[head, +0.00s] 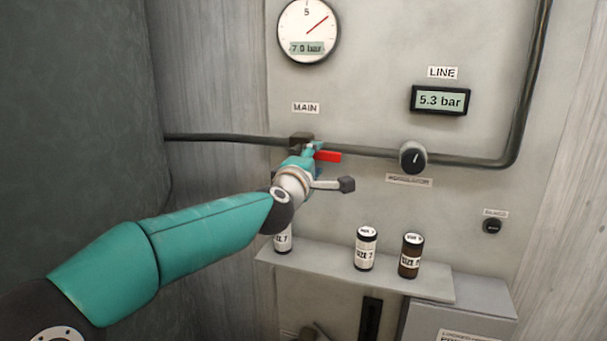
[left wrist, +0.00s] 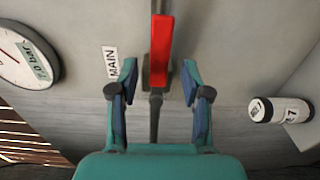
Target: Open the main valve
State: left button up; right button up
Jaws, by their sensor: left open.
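The main valve's red handle (head: 328,156) sticks out to the right of the dark valve body (head: 301,139), roughly along the pipe, below the MAIN label (head: 305,107). My left gripper (head: 309,152) is at the valve and partly covers it in the head view. In the left wrist view the red handle (left wrist: 161,50) stands upright in the picture, in line with the gap between the two fingers of my open left gripper (left wrist: 159,76). There is a gap on each side, and neither finger appears to touch it. My right gripper is not in view.
A round gauge (head: 308,31) reads 7.0 bar; the LINE display (head: 440,100) reads 5.3 bar. A black regulator knob (head: 412,157) sits on the pipe (head: 470,161) to the right. Labelled canisters stand on a shelf (head: 400,282) below, one partly behind my left arm.

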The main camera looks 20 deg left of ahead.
pick_arm(q)
jog(key=s, duration=0.8)
jog(key=shift+s+d, duration=0.15)
jog(key=shift+d, duration=0.1)
jog(key=shift+a+f, duration=0.1)
jog(key=shift+a, duration=0.05)
